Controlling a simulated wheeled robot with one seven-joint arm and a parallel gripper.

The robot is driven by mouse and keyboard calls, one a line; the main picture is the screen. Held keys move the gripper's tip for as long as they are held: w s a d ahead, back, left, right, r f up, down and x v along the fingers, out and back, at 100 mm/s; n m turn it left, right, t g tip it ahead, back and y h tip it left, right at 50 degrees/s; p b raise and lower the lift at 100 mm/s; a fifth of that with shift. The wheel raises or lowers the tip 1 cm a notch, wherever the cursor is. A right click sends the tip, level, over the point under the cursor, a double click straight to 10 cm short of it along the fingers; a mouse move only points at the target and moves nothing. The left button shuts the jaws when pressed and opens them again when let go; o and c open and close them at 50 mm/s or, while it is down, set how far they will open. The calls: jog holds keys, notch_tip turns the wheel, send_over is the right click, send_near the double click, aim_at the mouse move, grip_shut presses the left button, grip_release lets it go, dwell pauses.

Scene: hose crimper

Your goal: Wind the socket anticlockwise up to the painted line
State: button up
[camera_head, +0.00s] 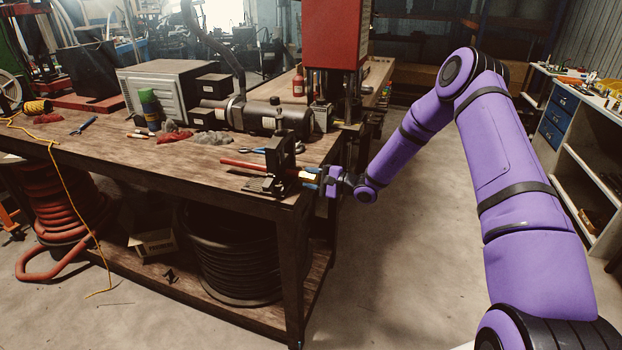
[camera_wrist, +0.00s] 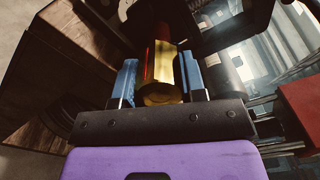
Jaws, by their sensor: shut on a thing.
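The socket is a brass, gold-coloured cylinder (camera_wrist: 162,70), seen in the wrist view between the two blue fingers of my gripper (camera_wrist: 160,82). In the head view my gripper (camera_head: 314,178) is at the right end of the workbench, shut on the socket (camera_head: 306,176). The socket sits at the end of a red hose (camera_head: 243,164), which passes through a dark clamp or crimper stand (camera_head: 279,163). A reddish part shows just beyond the socket in the wrist view.
The wooden workbench (camera_head: 170,180) carries a black cylindrical machine (camera_head: 270,118), a grey box (camera_head: 165,85), a spray can (camera_head: 150,108) and hand tools. A red press (camera_head: 332,35) stands behind. Open floor lies right of the bench.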

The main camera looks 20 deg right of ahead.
jog(key=n, duration=0.4)
jog(key=shift+s+d+f+n, duration=0.1)
jog(key=shift+n, duration=0.2)
jog(key=n, duration=0.3)
jog(key=shift+n, duration=0.3)
jog(key=n, duration=0.4)
jog(key=shift+n, duration=2.2)
jog(key=o, duration=0.9)
jog(key=v, duration=1)
jog(key=shift+s+d, duration=0.2)
jog(key=shift+d, duration=0.1)
